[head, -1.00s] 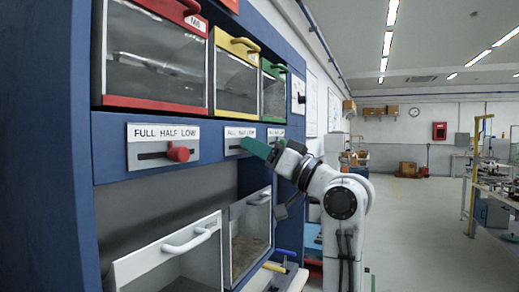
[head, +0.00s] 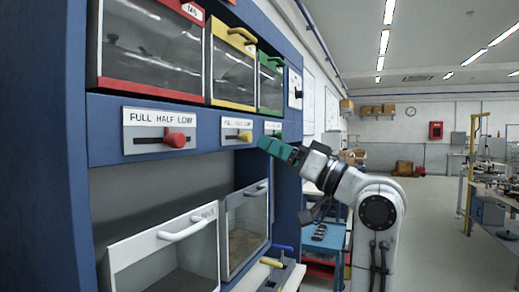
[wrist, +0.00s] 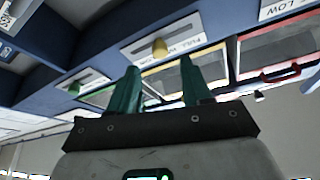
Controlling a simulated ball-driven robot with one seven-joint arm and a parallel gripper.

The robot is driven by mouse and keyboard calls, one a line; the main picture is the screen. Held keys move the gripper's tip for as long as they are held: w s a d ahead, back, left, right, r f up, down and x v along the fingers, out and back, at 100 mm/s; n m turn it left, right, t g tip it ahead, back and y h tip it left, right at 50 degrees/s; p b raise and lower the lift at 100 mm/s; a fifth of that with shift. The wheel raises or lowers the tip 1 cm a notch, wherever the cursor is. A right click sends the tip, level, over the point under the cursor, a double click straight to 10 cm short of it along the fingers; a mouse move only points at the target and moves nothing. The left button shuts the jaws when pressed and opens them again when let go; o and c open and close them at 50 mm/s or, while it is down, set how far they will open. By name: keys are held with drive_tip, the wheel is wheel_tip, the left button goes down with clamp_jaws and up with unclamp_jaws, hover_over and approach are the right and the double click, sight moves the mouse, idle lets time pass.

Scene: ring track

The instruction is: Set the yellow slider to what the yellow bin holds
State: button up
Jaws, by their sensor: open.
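The yellow slider (head: 244,136) is a yellow knob on a white plate marked FULL HALF LOW, toward the LOW end; the exact mark is hard to tell. The knob also shows in the wrist view (wrist: 160,46). The yellow bin (head: 233,103) is above it, with a yellow frame, yellow handle and clear front. Its inside looks grey and I cannot make out the fill level. My gripper (head: 268,146) has teal fingers and is open and empty, just right of the yellow plate in the head view. In the wrist view its fingertips (wrist: 158,72) straddle the line to the knob, apart from it.
A red slider (head: 175,140) and red bin (head: 150,85) are on the left, a green bin (head: 271,110) on the right. Below, clear-fronted white (head: 165,240) and grey (head: 247,195) bins tilt out. The floor at right (head: 430,230) is open.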

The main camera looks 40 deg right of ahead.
drive_tip(key=b+v, duration=0.1)
drive_tip(key=v, duration=0.4)
idle(0.5)
drive_tip(key=w+a+f+m+g+h, duration=0.1)
drive_tip(key=w+f+g, duration=0.15)
drive_tip(key=f, duration=0.65)
drive_tip(key=w+a+f+m+g+h, duration=0.1)
drive_tip(key=w+f, duration=0.2)
drive_tip(key=f, duration=0.5)
drive_tip(key=s+a+f+g+h, duration=0.1)
drive_tip(key=a+f+g, duration=0.2)
drive_tip(key=f, duration=0.8)
drive_tip(key=s+a+f+g, duration=0.2)
drive_tip(key=a+f+g, duration=0.15)
drive_tip(key=f, duration=0.85)
drive_tip(key=s+a+f+n+g, duration=0.1)
drive_tip(key=s+a+f+g, duration=0.1)
drive_tip(key=s+f, duration=0.35)
drive_tip(key=s+a+f+g, duration=0.3)
drive_tip(key=f, duration=0.5)
drive_tip(key=s+a+f+n+g+h, duration=0.1)
drive_tip(key=s+f+g, duration=0.1)
drive_tip(key=s+f, duration=0.3)
drive_tip(key=s+a+f+n+g+h, duration=0.1)
drive_tip(key=s+f+g, duration=0.2)
drive_tip(key=s, duration=0.9)
wheel_tip(320, 180, down, 3)
drive_tip(key=shift+s+a+r+g, duration=0.2)
drive_tip(key=shift+s+g, duration=0.1)
drive_tip(key=shift+s, duration=0.05)
